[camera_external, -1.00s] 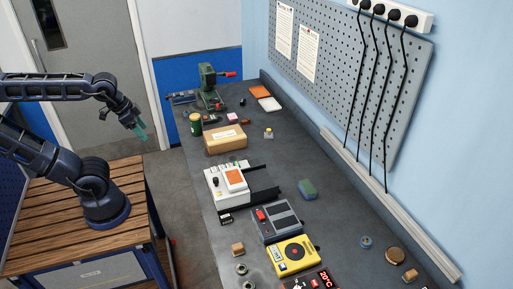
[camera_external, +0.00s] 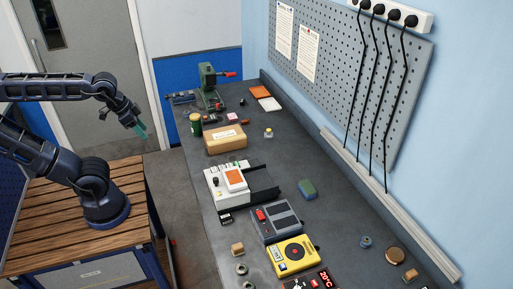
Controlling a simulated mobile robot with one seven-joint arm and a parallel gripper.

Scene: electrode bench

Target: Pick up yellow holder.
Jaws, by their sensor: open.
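A flat yellow box with a dark round spot on top (camera_external: 293,256) lies on the near part of the bench. A small pale piece with some yellow on it (camera_external: 268,132) stands farther back, right of the cardboard box. I cannot tell for sure which of these is the yellow holder. My gripper (camera_external: 141,131), with teal fingertips, is open and empty. It hangs in the air left of the bench, well apart from both yellow things.
A grey device with a red part (camera_external: 277,221) sits just behind the yellow box. A white device with an orange top (camera_external: 228,187), a cardboard box (camera_external: 225,138), a green vise (camera_external: 210,88) and a blue-green sponge (camera_external: 307,190) are on the grey bench. Cables hang along the right wall.

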